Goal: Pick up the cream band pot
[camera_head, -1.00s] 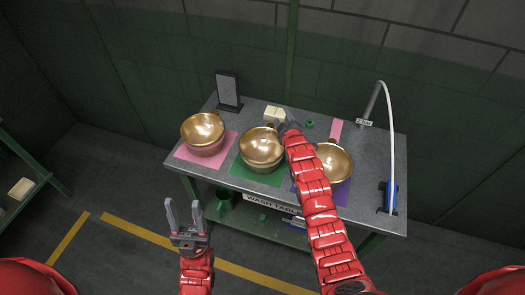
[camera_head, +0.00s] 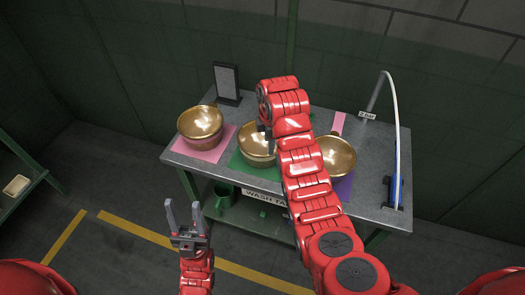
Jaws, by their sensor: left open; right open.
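Three brass-coloured pots stand in a row on the grey wash table (camera_head: 375,170). The left pot (camera_head: 200,123) is on a pink mat, the middle pot (camera_head: 254,146) on a green mat, and the right pot (camera_head: 336,157) on a purple mat. The band colours are too small to tell which is cream. My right gripper (camera_head: 267,137) is above the middle pot's right side, mostly hidden by its own arm; contact cannot be told. My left gripper (camera_head: 186,214) is open and empty, in front of the table's left part.
A dark framed panel (camera_head: 227,83) stands at the back left of the table. A curved white hose (camera_head: 395,125) and a blue-handled sprayer (camera_head: 394,190) are at the right. A green mug (camera_head: 224,197) is on the lower shelf. A shelf (camera_head: 22,200) stands far left.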

